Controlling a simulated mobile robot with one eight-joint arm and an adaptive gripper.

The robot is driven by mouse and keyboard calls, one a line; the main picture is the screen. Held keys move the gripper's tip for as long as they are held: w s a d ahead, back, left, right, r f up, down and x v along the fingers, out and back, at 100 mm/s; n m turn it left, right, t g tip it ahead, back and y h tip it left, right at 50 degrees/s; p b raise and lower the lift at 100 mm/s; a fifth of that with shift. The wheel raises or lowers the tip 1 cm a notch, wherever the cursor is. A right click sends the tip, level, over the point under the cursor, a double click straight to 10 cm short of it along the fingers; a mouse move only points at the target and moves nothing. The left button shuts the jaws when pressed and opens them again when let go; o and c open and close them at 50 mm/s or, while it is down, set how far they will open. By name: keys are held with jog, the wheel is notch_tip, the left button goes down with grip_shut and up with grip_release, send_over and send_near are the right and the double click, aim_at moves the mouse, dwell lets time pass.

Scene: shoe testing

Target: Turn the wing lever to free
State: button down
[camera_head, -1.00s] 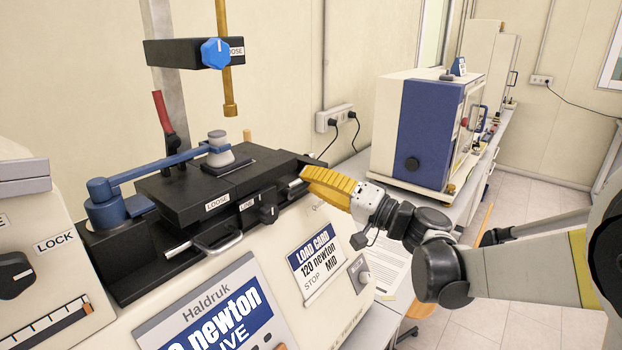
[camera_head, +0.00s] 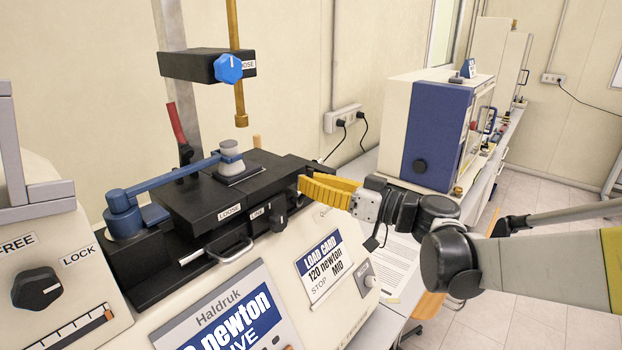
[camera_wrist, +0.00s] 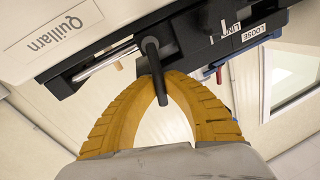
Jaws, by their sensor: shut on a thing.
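My gripper (camera_head: 306,188), with yellow ribbed fingers, is at the right end of the black clamp block (camera_head: 225,196). In the wrist view its fingertips (camera_wrist: 158,76) meet around a slim black lever (camera_wrist: 153,58) and are shut on it. The lever sticks out from the block's end; in the head view the fingers hide it. A black knob (camera_head: 37,289) sits below the words FREE and LOCK on the cream housing at the left, far from my gripper. I cannot tell which of these is the wing lever.
A blue arm (camera_head: 175,174) reaches over the block. A black knob (camera_head: 278,217) and a metal handle (camera_head: 232,249) are on its front. A brass rod (camera_head: 237,60) hangs above. A blue and cream machine (camera_head: 437,130) stands behind my gripper. Open floor lies at the right.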

jog(key=shift+s+a+n, duration=0.1)
jog(key=shift+s+n, duration=0.05)
jog(key=shift+n, duration=0.25)
jog(key=c, duration=1.8)
grip_release()
jog(key=shift+o, duration=0.2)
jog(key=v, duration=1.2)
jog(key=shift+r, duration=0.15)
